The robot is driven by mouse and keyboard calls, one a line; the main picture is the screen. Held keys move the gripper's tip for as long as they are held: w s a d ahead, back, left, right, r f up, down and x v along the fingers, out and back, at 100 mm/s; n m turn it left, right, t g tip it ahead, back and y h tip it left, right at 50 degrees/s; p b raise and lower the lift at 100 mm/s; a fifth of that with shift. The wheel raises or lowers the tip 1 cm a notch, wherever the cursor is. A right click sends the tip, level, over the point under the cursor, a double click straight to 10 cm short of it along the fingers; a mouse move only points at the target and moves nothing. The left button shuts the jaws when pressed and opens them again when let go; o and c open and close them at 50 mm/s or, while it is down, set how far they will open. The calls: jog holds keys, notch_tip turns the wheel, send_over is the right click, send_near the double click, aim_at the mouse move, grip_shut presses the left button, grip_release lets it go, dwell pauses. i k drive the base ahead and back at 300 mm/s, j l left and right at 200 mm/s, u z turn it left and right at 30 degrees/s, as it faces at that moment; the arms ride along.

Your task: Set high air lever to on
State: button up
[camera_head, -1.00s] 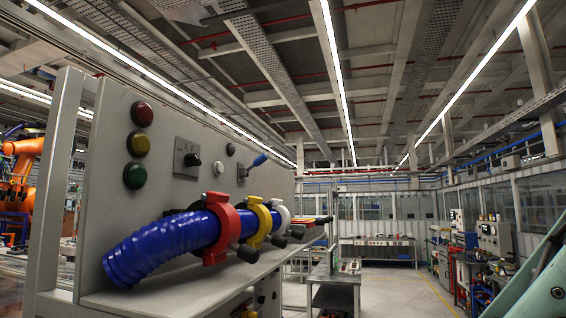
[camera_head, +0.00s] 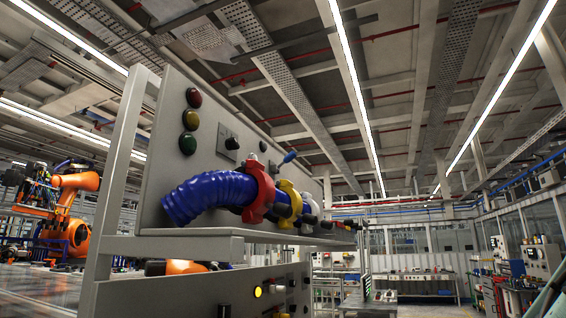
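The drive unit's grey upright panel (camera_head: 215,165) stands left of centre in the head view. A lever with a blue handle (camera_head: 290,157) sits on the panel's far part, right of the rotary knob; I cannot read its label or tell its setting. A thick blue hose (camera_head: 208,194) runs along the shelf with a red clamp ring (camera_head: 260,192) and a yellow one (camera_head: 291,204) around it. The hose and rings stand in front of the panel's lower part. My gripper is not in view.
Red (camera_head: 194,97), yellow (camera_head: 190,120) and green (camera_head: 187,143) buttons and a black rotary knob (camera_head: 232,143) are on the panel. The shelf edge (camera_head: 190,243) juts out below the hose. An orange robot arm (camera_head: 68,205) stands at the left. Workbenches (camera_head: 420,285) stand farther back.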

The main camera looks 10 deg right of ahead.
aim_at(289, 157)
jog(key=i+l+u, duration=0.1)
jog(key=u, duration=0.35)
jog(key=i+l+u, duration=0.15)
jog(key=u, duration=0.3)
jog(key=i+l+u, duration=0.1)
jog(key=u, duration=0.4)
jog(key=l+u, duration=0.15)
jog(key=l, duration=0.35)
jog(key=l+u, duration=0.15)
jog(key=l, duration=0.3)
jog(key=k+l+u, duration=0.15)
jog(key=l, duration=0.35)
jog(key=l+u, duration=0.15)
jog(key=l, duration=0.35)
jog(key=k+l+u, duration=0.15)
jog(key=l, duration=0.3)
jog(key=k+l+u, duration=0.1)
jog(key=l, duration=0.35)
